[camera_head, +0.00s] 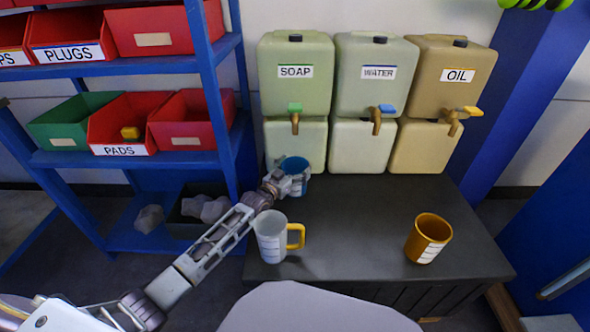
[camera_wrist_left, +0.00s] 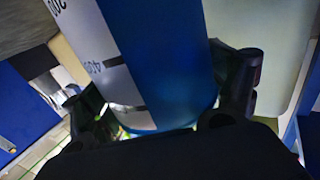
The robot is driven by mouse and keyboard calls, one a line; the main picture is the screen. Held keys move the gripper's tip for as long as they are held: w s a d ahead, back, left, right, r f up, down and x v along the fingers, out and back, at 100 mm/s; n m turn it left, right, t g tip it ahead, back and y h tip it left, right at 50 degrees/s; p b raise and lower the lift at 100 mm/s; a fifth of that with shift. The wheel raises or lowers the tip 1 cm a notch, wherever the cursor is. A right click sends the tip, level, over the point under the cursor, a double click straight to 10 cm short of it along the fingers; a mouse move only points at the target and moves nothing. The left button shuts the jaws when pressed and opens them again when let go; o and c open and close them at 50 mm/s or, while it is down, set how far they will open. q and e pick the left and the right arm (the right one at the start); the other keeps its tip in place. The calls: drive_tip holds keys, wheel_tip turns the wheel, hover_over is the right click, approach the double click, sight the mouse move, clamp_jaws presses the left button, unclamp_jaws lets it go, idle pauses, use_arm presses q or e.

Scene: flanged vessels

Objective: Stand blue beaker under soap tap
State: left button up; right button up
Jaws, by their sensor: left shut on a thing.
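The blue beaker (camera_head: 293,166) is upright below the soap tap (camera_head: 295,116), in front of the lower soap container. My left gripper (camera_head: 282,184) is shut on it from the front left. In the left wrist view, the blue beaker (camera_wrist_left: 165,60) with its white marked band fills the middle, between the two fingers of the left gripper (camera_wrist_left: 170,118). I cannot tell whether the beaker's base touches the bench (camera_head: 360,220). My right gripper is not in view.
A clear beaker with a yellow handle (camera_head: 271,238) stands on the bench close to my left arm. An orange beaker (camera_head: 428,238) stands at the right. The WATER (camera_head: 375,85) and OIL (camera_head: 452,88) containers adjoin. A blue shelf (camera_head: 215,70) is at the left. The bench's middle is clear.

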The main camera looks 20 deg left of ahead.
sight(287, 174)
use_arm(q)
drive_tip(key=o, duration=1.3)
drive_tip(key=shift+f, duration=0.1)
drive_tip(key=shift+o, duration=0.2)
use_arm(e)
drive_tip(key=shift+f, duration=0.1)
use_arm(q)
drive_tip(key=shift+p+v, duration=0.85)
drive_tip(key=shift+v, duration=1.5)
drive_tip(key=shift+s+a, duration=0.15)
drive_tip(key=shift+s, duration=0.55)
drive_tip(key=shift+p+v, duration=0.6)
drive_tip(key=shift+v, duration=0.55)
drive_tip(key=p+v, duration=0.1)
drive_tip(key=v, duration=0.2)
drive_tip(key=shift+s+a, duration=0.15)
drive_tip(key=shift+s, duration=0.1)
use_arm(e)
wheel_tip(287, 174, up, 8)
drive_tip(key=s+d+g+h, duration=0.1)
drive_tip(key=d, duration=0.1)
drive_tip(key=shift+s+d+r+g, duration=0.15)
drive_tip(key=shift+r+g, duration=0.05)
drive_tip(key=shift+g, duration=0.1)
